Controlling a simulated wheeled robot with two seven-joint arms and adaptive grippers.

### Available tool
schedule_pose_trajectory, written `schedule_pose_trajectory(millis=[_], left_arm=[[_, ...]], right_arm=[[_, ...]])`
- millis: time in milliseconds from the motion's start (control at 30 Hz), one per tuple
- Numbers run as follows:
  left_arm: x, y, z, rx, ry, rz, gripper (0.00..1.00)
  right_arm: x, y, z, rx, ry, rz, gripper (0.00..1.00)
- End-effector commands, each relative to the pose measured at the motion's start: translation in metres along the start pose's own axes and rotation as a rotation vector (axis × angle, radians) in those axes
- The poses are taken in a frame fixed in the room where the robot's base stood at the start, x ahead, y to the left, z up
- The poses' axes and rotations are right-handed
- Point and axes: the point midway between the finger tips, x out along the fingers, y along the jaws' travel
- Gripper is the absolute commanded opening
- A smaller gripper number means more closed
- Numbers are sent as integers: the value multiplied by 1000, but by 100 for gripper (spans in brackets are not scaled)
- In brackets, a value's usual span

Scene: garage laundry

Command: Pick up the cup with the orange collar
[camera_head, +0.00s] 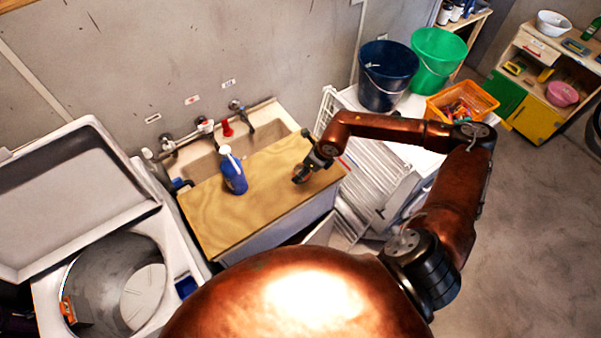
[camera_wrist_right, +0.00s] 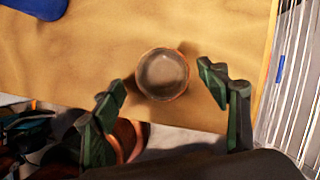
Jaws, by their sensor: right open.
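In the right wrist view a small round cup (camera_wrist_right: 162,75) stands on the wooden board (camera_wrist_right: 110,45), seen from above. Its rim looks brownish-orange and its inside is greyish. My right gripper (camera_wrist_right: 165,90) is open, with one fingertip to each side of the cup and visible gaps between. In the head view my right gripper (camera_head: 303,172) is low over the right part of the wooden board (camera_head: 210,215). The cup is hard to tell from the fingers there. My left gripper is not in view.
A blue bottle (camera_head: 234,174) with a white top stands on the board to the left. A white drying rack (camera_head: 360,195) is just right of the board. An open washing machine (camera_head: 180,250) is at the left. Taps (camera_head: 205,127) and a red object (camera_head: 227,129) are behind.

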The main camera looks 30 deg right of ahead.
Motion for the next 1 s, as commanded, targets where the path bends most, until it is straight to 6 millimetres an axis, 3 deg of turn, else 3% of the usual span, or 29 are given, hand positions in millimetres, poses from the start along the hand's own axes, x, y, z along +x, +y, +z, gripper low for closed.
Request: schedule_pose_trajectory(millis=[167,300,433,567,1000], left_arm=[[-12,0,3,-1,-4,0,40],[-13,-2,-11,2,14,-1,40],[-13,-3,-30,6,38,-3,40],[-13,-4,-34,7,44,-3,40],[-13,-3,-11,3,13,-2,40]], right_arm=[[25,-2,-5,0,1,3,68],[41,-2,-5,0,1,3,68],[44,-2,-5,-2,1,2,68],[44,-2,-4,-3,1,3,68],[44,-2,-4,-3,1,3,38]])
